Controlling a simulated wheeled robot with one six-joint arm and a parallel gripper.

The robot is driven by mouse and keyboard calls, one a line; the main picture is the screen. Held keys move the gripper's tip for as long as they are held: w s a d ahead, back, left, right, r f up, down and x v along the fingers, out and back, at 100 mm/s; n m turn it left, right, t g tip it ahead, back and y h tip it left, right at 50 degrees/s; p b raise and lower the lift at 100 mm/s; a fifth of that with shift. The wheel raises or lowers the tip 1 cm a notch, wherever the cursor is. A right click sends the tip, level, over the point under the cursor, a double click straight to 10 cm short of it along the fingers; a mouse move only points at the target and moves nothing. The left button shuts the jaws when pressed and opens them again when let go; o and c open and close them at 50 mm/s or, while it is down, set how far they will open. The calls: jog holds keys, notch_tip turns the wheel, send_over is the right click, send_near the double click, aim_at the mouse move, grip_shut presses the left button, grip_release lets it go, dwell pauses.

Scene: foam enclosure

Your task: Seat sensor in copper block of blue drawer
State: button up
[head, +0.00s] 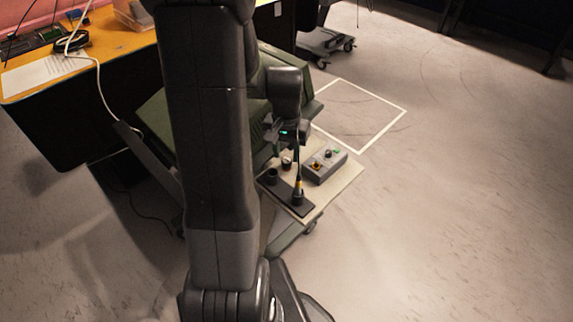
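My gripper (274,132) is small and dark in the head view, above the cream tabletop of a low cart. My arm partly hides it, and its finger gap is too small to make out. A slim upright piece with a yellow-orange band (299,186), possibly the sensor, stands in a dark holder on a black plate below and right of my gripper. A thin dark line, maybe its cable, runs up from it toward my wrist. I see no blue drawer or copper block.
A grey control box (324,165) with orange and green knobs sits on the cart top (346,176). A dark cup (272,175) stands on the black plate. An orange desk (110,50) is at the left. Floor at right is clear, with a white taped square (388,124).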

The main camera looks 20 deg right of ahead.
aim_at(287, 164)
notch_tip(287, 164, down, 3)
jog(key=shift+r, duration=0.2)
jog(key=c, duration=0.8)
